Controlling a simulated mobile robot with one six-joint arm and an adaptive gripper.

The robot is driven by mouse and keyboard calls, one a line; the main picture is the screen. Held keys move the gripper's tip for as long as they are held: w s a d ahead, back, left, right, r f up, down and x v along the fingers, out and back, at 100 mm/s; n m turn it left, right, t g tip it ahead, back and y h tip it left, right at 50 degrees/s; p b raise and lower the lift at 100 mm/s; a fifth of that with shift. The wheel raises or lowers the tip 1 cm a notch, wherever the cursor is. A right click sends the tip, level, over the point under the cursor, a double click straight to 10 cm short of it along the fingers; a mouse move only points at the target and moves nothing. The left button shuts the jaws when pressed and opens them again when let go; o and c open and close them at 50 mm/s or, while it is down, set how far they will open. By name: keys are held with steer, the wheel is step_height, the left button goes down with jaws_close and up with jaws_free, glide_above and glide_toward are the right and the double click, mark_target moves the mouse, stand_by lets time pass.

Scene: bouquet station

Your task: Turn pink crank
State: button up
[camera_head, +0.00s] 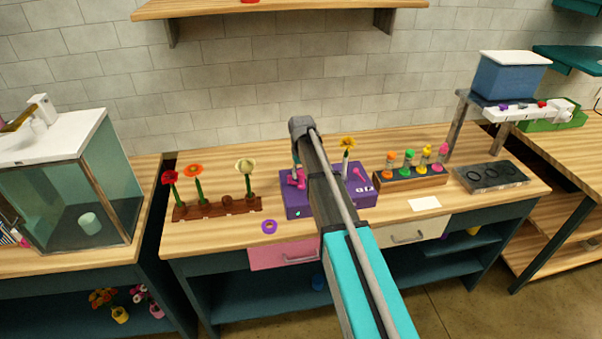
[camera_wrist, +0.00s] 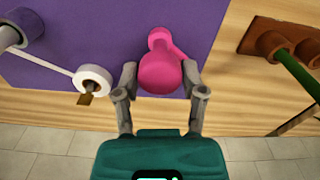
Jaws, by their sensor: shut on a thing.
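The pink crank (camera_wrist: 158,72) is in the middle of the wrist view, on the purple box (camera_wrist: 100,30). My gripper (camera_wrist: 160,84) has one grey finger on each side of its round knob and is shut on it. In the head view the crank (camera_head: 297,179) is at the left part of the purple box (camera_head: 299,209), partly covered by my gripper and arm. How far the crank is turned is hard to tell.
A white roll (camera_wrist: 93,79) with a strip is beside the crank in the wrist view. A wooden flower rack (camera_head: 217,210) stands left of the box, and a purple ring (camera_head: 269,226) lies in front. A rack of colored bottles (camera_head: 410,178) stands to the right.

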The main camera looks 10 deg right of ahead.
steer(key=shift+m, duration=1.6)
steer(key=o, duration=1.2)
steer(key=shift+c, duration=0.2)
steer(key=shift+n, duration=0.3)
steer(key=shift+n, duration=1.9)
step_height(320, 180, up, 14)
steer(key=p, duration=1.4)
steer(key=shift+f, duration=0.1)
